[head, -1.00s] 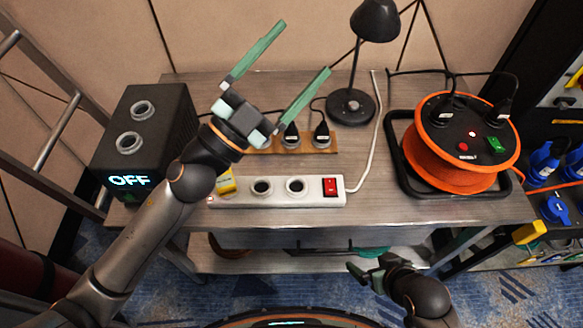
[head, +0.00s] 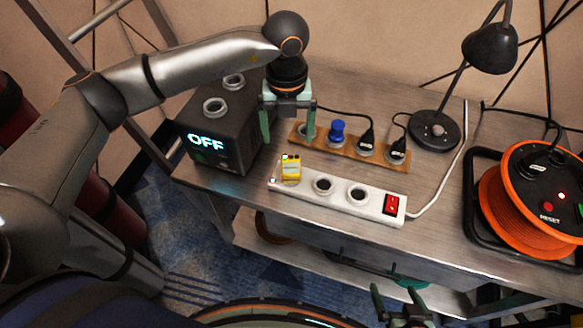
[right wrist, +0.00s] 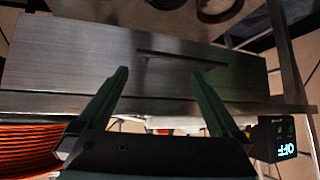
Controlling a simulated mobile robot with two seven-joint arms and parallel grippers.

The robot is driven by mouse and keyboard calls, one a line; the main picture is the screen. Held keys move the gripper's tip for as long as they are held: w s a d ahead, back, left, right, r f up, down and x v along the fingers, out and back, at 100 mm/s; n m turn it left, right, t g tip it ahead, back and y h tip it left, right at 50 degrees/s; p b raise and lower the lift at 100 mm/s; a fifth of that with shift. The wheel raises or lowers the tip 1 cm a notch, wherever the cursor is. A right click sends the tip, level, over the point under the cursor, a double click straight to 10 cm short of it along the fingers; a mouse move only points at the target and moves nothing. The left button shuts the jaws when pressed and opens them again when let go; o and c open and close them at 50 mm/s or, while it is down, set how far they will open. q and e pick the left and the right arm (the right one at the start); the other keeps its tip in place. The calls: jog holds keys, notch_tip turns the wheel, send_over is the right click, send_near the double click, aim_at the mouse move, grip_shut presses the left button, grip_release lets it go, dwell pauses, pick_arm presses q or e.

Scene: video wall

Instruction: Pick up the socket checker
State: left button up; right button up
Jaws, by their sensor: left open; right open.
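The socket checker, a small yellow block (head: 291,168), sits on the left end of the white power strip (head: 335,199). My left gripper (head: 287,138) is open and points down, just behind and above the yellow block in the head view, with nothing between its fingers. My right gripper (head: 396,298) is open and empty low in front of the table; its fingers also show in the right wrist view (right wrist: 158,80), facing the table's side.
A black box (head: 218,135) reading OFF stands left. A wooden socket strip (head: 349,154) with a blue plug (head: 337,129) and black plugs lies behind. A black lamp (head: 435,131) and an orange cable reel (head: 520,215) are to the right.

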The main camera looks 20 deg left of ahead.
pick_arm(q)
send_over(291, 165)
jog(key=f, duration=0.6)
jog(key=shift+s+a+f+p, duration=0.2)
jog(key=shift+a+f+p, duration=0.1)
jog(key=shift+p, duration=0.05)
jog(key=shift+w+d+f+p, duration=0.15)
jog(key=shift+f+p, duration=0.05)
jog(key=shift+f, duration=1.25)
jog(key=shift+w+d+f+p, duration=0.1)
jog(key=shift+f+p, duration=0.1)
jog(key=shift+f, duration=1.2)
grip_shut()
